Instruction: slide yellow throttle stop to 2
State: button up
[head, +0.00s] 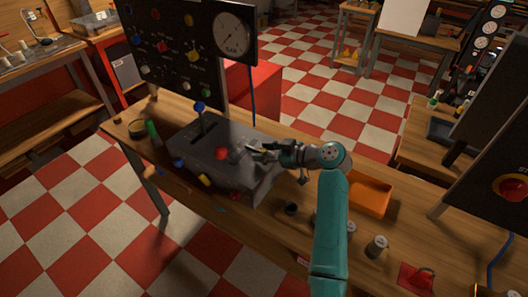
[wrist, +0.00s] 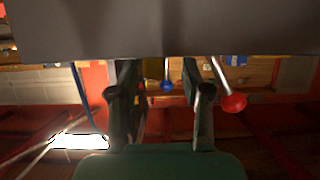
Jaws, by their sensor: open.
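A grey console (head: 235,174) stands on the wooden bench, with a blue-knobbed lever (head: 199,107) and a red-knobbed lever (head: 221,153) on top. A small yellow piece (head: 205,180), which may be the throttle stop, shows at the console's near-left edge. Its scale marks are too small to read. My gripper (head: 255,152) is open and empty above the console's right part, just right of the red knob. In the wrist view my open fingers (wrist: 160,80) are under a grey surface (wrist: 160,30); the blue knob (wrist: 167,86) and red knob (wrist: 233,102) appear beyond. I cannot pick out the yellow stop there.
A dark panel with a gauge (head: 232,35) and coloured knobs stands behind the console. An orange tray (head: 370,196) lies right of my gripper. Metal cylinders (head: 376,246) and a red item (head: 417,277) are near the front right. A green cylinder (head: 152,132) is at the left.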

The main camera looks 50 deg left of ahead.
jog(key=v, duration=1.1)
jog(key=shift+d, duration=0.4)
jog(key=shift+w, duration=0.15)
